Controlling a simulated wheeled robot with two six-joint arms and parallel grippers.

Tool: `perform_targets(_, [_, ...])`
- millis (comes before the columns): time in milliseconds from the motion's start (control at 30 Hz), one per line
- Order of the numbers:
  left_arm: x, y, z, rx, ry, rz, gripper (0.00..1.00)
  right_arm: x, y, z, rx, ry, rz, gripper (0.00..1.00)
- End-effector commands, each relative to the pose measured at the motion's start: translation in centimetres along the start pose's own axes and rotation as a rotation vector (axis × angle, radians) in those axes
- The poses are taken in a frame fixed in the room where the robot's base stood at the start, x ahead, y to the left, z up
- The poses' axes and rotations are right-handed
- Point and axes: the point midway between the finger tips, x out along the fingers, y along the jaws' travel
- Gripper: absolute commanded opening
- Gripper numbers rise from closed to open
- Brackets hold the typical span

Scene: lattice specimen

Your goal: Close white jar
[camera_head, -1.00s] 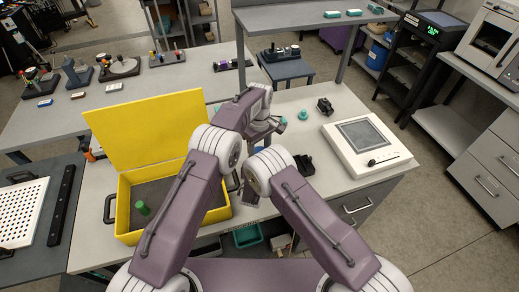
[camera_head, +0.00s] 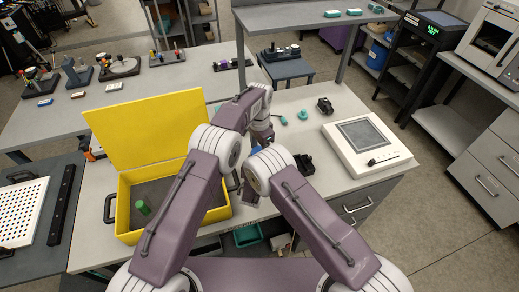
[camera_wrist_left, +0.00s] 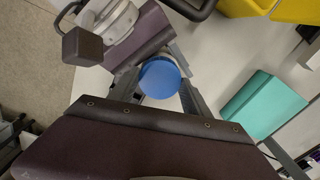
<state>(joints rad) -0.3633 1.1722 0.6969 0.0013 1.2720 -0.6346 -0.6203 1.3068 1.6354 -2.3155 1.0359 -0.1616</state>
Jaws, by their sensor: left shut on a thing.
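My left gripper (camera_wrist_left: 162,88) is shut on a round blue thing (camera_wrist_left: 160,78), which sits between its fingers in the left wrist view. It looks like a lid or a capped top, seen face on. In the head view only a small bit of blue (camera_head: 254,148) shows between my two arms. No white jar can be made out for certain. My right arm reaches in from the right over the front of the table, and its fingertips cannot be made out.
An open yellow case (camera_head: 123,205) with a green cylinder (camera_head: 143,208) inside stands left of my arms. A white device with a grey screen (camera_head: 362,136) lies to the right. Small teal pieces (camera_head: 302,115) and a black item (camera_head: 325,105) lie behind.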

Motion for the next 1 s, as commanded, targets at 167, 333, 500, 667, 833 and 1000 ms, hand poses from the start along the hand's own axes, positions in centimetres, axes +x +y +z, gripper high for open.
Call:
perform_targets(167, [0.0,0.0,0.0,-0.003,-0.001,0.000,0.62,0.0,-0.1,0.0,0.000,0.000,-0.001,0.00])
perform_targets(333, [0.0,0.0,0.0,-0.003,-0.001,0.001,0.78,0.0,0.0,0.0,0.000,0.000,-0.001,0.00])
perform_targets(500, [-0.2,0.1,0.0,-0.004,-0.001,0.001,0.78,0.0,0.0,0.0,-0.001,0.000,0.000,0.00])
perform_targets(667, [-2.5,0.0,0.0,-0.004,0.002,-0.001,0.78,0.0,0.0,0.0,0.000,0.000,0.000,0.00])
perform_targets(833, [-4.3,0.0,0.0,-0.004,0.000,0.000,0.78,0.0,0.0,0.0,0.000,0.000,0.000,0.00])
perform_targets(1000, [-4.5,0.0,0.0,-0.005,0.000,0.000,0.78,0.0,0.0,0.0,0.000,0.000,0.000,0.00])
